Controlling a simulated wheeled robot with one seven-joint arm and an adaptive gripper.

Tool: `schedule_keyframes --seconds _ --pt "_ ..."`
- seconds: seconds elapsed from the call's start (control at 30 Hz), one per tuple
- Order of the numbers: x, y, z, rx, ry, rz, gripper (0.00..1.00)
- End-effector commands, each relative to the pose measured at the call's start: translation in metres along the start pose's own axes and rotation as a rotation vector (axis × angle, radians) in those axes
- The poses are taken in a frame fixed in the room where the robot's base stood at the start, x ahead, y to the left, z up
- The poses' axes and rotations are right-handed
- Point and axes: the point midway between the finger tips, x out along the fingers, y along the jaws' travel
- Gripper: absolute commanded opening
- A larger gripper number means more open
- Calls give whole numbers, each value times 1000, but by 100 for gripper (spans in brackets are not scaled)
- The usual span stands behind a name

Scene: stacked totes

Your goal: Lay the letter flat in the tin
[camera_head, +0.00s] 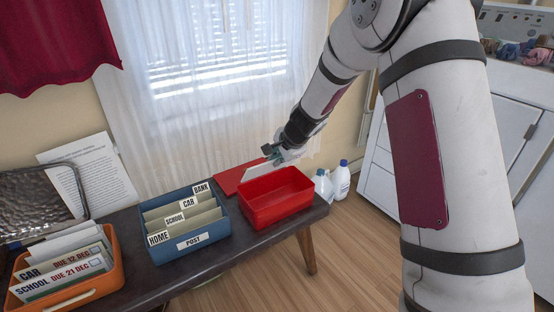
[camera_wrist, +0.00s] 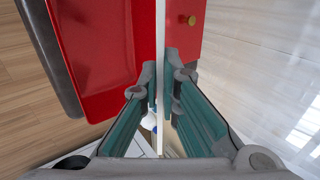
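The open red tin (camera_head: 262,218) stands at the right end of the dark bench and looks empty. Its red wall and floor also show at the left of the wrist view (camera_wrist: 95,50). My gripper (camera_head: 274,153) is above the tin's far side, shut on the white letter (camera_head: 257,168). In the wrist view the letter (camera_wrist: 160,30) shows edge-on between the two fingertips (camera_wrist: 160,75), upright rather than flat. It is over the line between the tin and its red lid (camera_head: 228,182). I cannot tell whether its lower edge touches anything.
The lid has a brass knob (camera_wrist: 187,20). A blue post box (camera_head: 183,253) with labelled dividers stands left of the tin. An orange box (camera_head: 70,293) of letters, a metal-framed panel (camera_head: 40,200) and a printed sheet (camera_head: 95,170) are further left. White bottles (camera_head: 341,180) stand beyond the bench.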

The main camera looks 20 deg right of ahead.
Motion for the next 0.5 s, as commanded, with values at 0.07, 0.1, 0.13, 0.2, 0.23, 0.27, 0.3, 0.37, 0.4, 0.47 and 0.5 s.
schedule_keyframes --seconds 0.07,0.1,0.13,0.2,0.23,0.27,0.3,0.37,0.4,0.47,0.5 --pt "9 6 0 1 0 0 0" --pt "12 9 0 1 0 1 0" --pt "14 10 0 0 0 0 0" --pt "20 14 0 0 0 0 0" --pt "22 15 0 0 0 0 0" --pt "24 17 0 0 0 0 0" --pt "27 19 0 0 0 1 0" --pt "31 22 0 -1 0 1 0" --pt "34 24 0 -1 0 1 0" --pt "39 27 0 -1 0 1 0" --pt "42 29 0 -1 -1 1 0"
